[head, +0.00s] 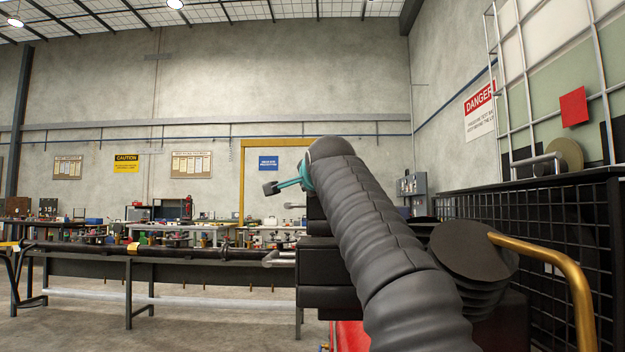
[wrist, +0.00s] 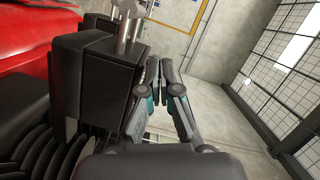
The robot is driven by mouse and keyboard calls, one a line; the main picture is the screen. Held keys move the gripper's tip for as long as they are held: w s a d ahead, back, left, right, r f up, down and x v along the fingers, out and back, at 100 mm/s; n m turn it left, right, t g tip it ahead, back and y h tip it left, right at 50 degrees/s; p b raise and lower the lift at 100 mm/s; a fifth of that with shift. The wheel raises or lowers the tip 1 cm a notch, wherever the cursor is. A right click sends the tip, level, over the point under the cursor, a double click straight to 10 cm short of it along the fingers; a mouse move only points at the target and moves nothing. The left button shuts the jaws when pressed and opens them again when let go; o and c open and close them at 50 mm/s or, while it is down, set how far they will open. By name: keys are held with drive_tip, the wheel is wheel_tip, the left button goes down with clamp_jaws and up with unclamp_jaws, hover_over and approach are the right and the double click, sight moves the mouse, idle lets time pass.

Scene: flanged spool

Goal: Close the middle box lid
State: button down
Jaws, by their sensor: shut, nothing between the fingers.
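Black boxes stand stacked beside my arm in the head view, with a middle one (head: 318,250) partly covered by the arm. I cannot make out its lid or whether it is open. In the wrist view a large black box (wrist: 88,85) with metal fittings on top stands just left of the fingers; I cannot tell which box it is. My gripper (head: 271,188) points left above the boxes in the head view. In the wrist view my gripper (wrist: 160,72) has its fingertips together with nothing between them, close to the box's right side.
A red surface (wrist: 40,35) lies behind the box, and dark stacked discs (wrist: 30,140) are at lower left. In the head view, a black mesh rack (head: 560,240) and a yellow bent rail (head: 560,262) stand right. A long dark bar (head: 150,247) on a stand runs left.

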drive_tip(key=s+d, duration=0.1)
drive_tip(key=s, duration=1)
drive_tip(key=shift+d+r, duration=0.3)
drive_tip(key=shift+r, duration=0.15)
